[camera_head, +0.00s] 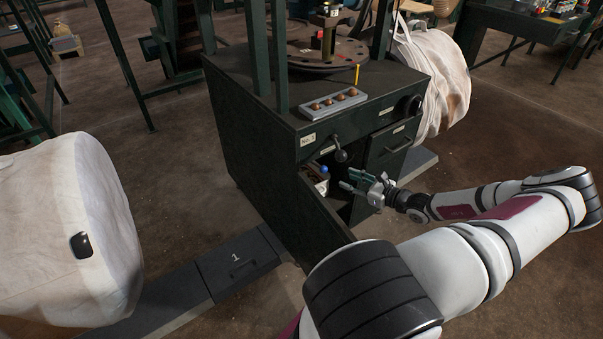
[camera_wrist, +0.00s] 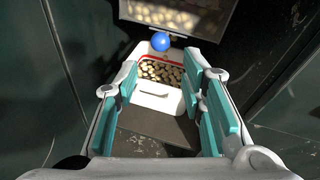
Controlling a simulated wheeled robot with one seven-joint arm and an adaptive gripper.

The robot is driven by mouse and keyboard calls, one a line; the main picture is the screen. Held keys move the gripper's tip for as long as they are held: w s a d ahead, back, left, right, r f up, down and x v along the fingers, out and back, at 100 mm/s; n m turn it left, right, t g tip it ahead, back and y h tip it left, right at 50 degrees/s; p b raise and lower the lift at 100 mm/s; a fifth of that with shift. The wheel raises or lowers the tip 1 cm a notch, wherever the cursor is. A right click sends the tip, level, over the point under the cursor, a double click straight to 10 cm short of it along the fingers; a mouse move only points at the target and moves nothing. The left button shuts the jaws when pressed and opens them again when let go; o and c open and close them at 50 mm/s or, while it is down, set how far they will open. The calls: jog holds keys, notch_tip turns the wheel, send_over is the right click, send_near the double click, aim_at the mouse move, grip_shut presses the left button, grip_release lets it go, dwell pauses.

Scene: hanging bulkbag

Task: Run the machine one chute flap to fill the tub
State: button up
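The machine (camera_head: 265,130), a dark green cabinet labelled "No. 1", stands in the middle of the head view with a low compartment open. In the wrist view a white tub (camera_wrist: 152,101) with a red inner edge sits inside and holds brown nut-like pieces. Above it is a blue ball knob (camera_wrist: 160,41), also visible in the head view (camera_head: 324,169). Behind the knob is the chute opening (camera_wrist: 168,16) with more pieces; the flap's position is unclear. My gripper (camera_head: 350,181) is at the compartment mouth, its fingers spread (camera_wrist: 160,72) and empty, short of the knob.
The compartment's dark walls stand close on both sides of my gripper. An open door (camera_head: 318,215) is left of it. A white bulk bag (camera_head: 65,230) hangs left.

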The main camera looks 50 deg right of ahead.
jog(key=shift+a+n, duration=0.25)
jog(key=shift+n, duration=0.25)
jog(key=c, duration=0.4)
jog(key=a+n, duration=0.1)
jog(key=n, duration=0.2)
jog(key=a+n+g+y, duration=0.1)
jog(key=n, duration=0.2)
jog(key=a+n+g+y+b, duration=0.1)
jog(key=n, duration=0.1)
jog(key=shift+w+r+n, duration=0.2)
jog(key=shift+w+n, duration=0.1)
jog(key=shift+n, duration=0.1)
grip_shut()
jog(key=w+d+r+n+g+h+b, duration=0.3)
jog(key=r+n, duration=0.4)
jog(key=n, duration=1.4)
jog(key=shift+t+h, duration=0.3)
jog(key=shift+t, duration=0.1)
jog(key=b+x, duration=0.1)
jog(key=x, duration=0.2)
jog(key=b+x, duration=0.1)
jog(key=x, duration=0.5)
jog(key=shift+s+d+b, duration=0.1)
jog(key=shift+d+b, duration=0.3)
